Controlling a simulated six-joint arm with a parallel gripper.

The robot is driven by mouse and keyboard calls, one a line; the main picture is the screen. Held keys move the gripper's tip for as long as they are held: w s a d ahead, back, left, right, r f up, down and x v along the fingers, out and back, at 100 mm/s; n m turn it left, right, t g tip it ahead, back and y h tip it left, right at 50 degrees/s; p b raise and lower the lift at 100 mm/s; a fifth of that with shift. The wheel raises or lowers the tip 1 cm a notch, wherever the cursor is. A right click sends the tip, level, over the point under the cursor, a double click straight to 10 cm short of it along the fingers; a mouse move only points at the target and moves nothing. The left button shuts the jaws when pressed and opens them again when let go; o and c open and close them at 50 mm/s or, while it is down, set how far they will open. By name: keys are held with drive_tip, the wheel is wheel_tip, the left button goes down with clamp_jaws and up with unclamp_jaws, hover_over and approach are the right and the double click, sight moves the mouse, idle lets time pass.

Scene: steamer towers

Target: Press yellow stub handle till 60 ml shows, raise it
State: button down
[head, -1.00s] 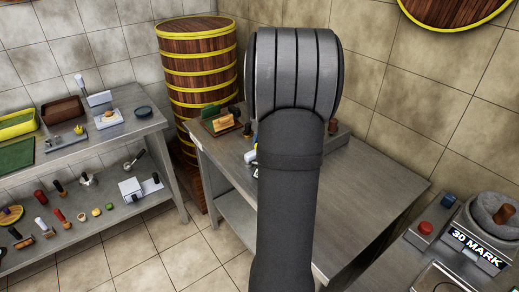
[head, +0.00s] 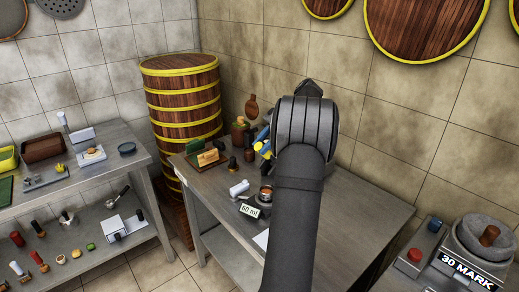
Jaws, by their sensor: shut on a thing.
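A small display (head: 249,210) on the steel table reads 60 ml. A small cup or bowl with reddish contents (head: 265,194) stands just behind it, and a white cylinder (head: 239,187) lies to its left. A yellow piece (head: 262,148) with blue beside it shows at the left edge of my arm; it may be the yellow stub handle, but I cannot tell for sure. My dark arm rises in front of the table and covers what is behind it. My gripper is hidden behind the arm, so its hold on the handle does not show.
A tall stack of wooden steamers (head: 184,110) stands at the table's far left corner. A green and wooden holder (head: 208,155) and dark bottles are at the back. A 30 MARK station (head: 467,270) is at right. The table's right half (head: 365,215) is bare.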

drive_tip(key=shift+w+d+r, duration=0.1)
drive_tip(key=shift+d, duration=0.05)
drive_tip(key=c, duration=1.1)
unclamp_jaws()
